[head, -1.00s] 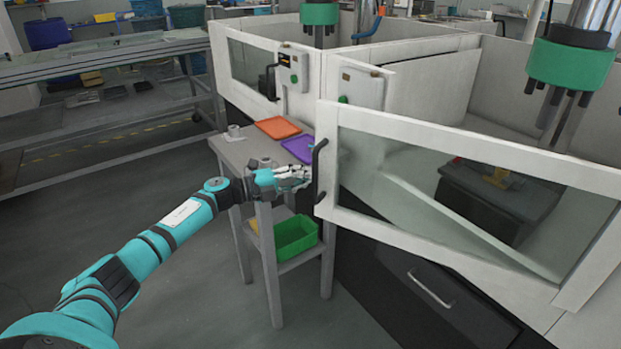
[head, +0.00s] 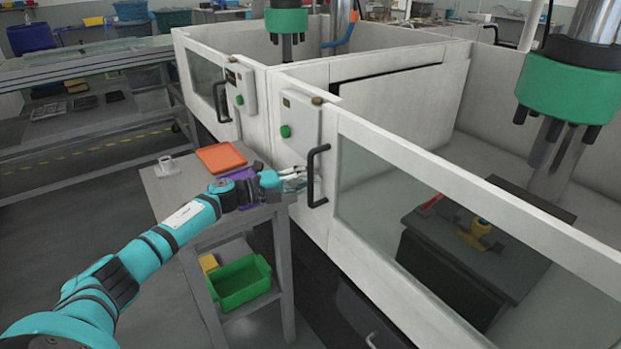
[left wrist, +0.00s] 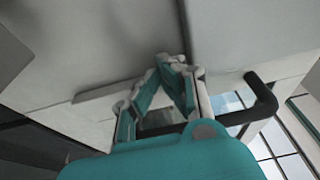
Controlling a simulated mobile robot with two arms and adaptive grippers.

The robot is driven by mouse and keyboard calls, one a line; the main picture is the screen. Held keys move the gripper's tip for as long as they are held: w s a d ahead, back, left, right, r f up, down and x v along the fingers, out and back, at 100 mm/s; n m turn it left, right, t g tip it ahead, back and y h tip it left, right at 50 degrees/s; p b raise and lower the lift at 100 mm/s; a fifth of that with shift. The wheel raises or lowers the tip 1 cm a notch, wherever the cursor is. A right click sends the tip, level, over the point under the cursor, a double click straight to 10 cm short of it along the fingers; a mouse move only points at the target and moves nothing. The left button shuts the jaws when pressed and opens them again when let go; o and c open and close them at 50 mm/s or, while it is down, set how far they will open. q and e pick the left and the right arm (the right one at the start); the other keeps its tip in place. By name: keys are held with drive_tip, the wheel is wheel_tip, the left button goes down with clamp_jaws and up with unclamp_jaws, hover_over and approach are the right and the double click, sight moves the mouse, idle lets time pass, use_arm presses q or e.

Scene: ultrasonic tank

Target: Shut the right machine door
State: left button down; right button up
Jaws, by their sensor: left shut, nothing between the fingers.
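The right machine door (head: 440,165) is a white frame with a large window. It now stands about in line with the machine front, its left edge beside the control box post; I cannot tell if a small gap is left. Its black handle (head: 318,176) is upright near that edge and also shows in the left wrist view (left wrist: 264,98). My left gripper (head: 297,178) is shut and empty, fingertips just left of the handle, close to the white front. In the left wrist view its fingertips (left wrist: 173,62) are together near a white panel seam; contact is unclear. My right gripper is out of view.
A grey side table (head: 165,200) stands below my left arm, with an orange tray (head: 221,157), a purple tray (head: 238,192) and a white mug (head: 167,165). A green bin (head: 240,282) is on its lower shelf. The control box (head: 300,125) is just above the gripper.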

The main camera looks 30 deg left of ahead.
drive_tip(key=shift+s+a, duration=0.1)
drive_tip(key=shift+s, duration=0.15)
